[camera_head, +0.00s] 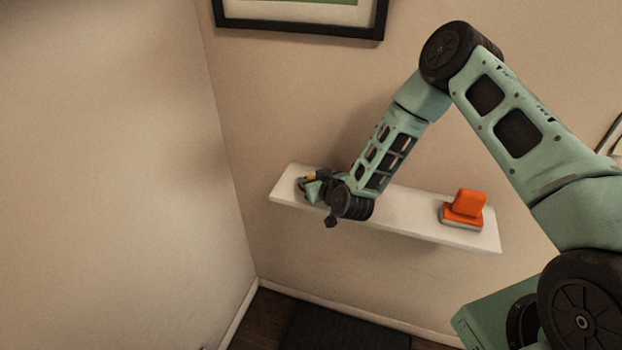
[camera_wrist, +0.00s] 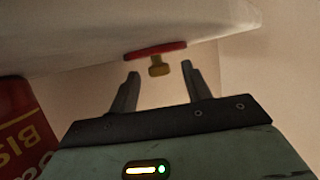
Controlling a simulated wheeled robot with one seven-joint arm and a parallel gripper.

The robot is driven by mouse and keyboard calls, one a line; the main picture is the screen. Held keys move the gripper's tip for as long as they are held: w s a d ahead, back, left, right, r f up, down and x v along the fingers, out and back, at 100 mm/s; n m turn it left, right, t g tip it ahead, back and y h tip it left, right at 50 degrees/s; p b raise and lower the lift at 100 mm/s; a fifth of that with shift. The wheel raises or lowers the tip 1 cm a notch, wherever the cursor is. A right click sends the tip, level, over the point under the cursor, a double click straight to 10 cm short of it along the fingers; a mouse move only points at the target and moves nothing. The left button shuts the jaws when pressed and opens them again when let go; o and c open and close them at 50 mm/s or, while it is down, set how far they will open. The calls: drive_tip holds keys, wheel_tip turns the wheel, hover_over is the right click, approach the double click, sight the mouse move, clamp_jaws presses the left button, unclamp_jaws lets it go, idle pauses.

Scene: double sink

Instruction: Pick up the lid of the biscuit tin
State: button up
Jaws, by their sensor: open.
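In the wrist view the lid (camera_wrist: 152,50) is a thin red disc seen edge-on with a small gold knob (camera_wrist: 159,68). It lies against the white shelf, apart from the tin, and appears upside down in this view. Part of the red biscuit tin (camera_wrist: 20,130), with yellow inverted lettering, shows at the left edge. My gripper (camera_wrist: 160,72) is open, its two fingertips either side of the knob in the picture; how far the knob lies beyond them I cannot tell. In the head view my gripper (camera_head: 313,190) is over the shelf's left end. The tin is not clearly visible there.
The white shelf (camera_head: 405,213) is fixed to the beige wall. An orange object (camera_head: 465,205) on a flat base stands near its right end. A framed picture (camera_head: 300,32) hangs above, and the side wall (camera_head: 120,170) is left of the shelf.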

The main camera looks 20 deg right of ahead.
drive_tip(key=shift+w+f, duration=0.1)
drive_tip(key=shift+w, duration=0.05)
clamp_jaws()
